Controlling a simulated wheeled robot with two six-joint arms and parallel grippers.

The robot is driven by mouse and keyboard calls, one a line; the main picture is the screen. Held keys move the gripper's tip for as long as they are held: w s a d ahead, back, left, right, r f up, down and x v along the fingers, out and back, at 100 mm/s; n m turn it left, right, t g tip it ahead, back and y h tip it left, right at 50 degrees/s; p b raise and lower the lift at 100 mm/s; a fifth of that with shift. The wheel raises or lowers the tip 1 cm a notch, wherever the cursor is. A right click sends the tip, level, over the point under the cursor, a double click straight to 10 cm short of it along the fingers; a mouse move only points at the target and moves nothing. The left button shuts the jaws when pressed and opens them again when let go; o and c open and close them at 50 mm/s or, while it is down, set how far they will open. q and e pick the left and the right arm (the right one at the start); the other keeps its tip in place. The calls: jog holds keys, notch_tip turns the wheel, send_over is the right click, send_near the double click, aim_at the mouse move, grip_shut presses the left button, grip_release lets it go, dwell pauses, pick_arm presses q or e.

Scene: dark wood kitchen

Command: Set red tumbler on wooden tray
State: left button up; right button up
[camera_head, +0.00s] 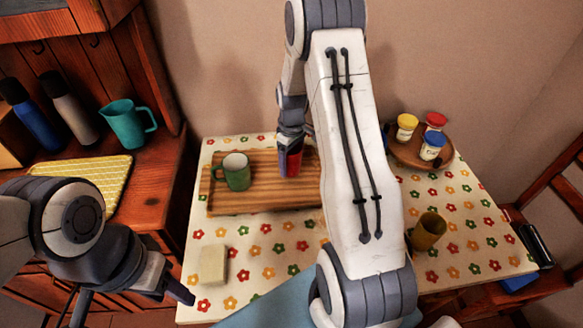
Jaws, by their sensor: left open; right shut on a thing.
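The red tumbler (290,163) is at the wooden tray (260,201), toward its back middle. My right gripper (290,148) reaches down from above and is shut on the tumbler's upper part. The tumbler looks upright and at or just above the tray surface; I cannot tell whether its base touches. A green mug (237,172) stands on the tray to the left of the tumbler. My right arm hides the tray's right end. My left gripper (130,308) is open and empty at the lower left, in front of the counter and away from the tray.
On the flowered tablecloth (260,269) are a beige block (213,264), an amber tumbler (428,231) and a round board (408,153) with several small jars. The left counter holds a teal pitcher (127,122), bottles and a yellow cloth (95,176). A chair stands at right.

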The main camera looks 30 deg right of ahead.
aim_at(292, 169)
notch_tip(292, 169, down, 3)
jog(key=shift+r, duration=0.1)
jog(key=shift+f, duration=0.2)
jog(key=o, duration=1.2)
jog(key=shift+r, duration=0.1)
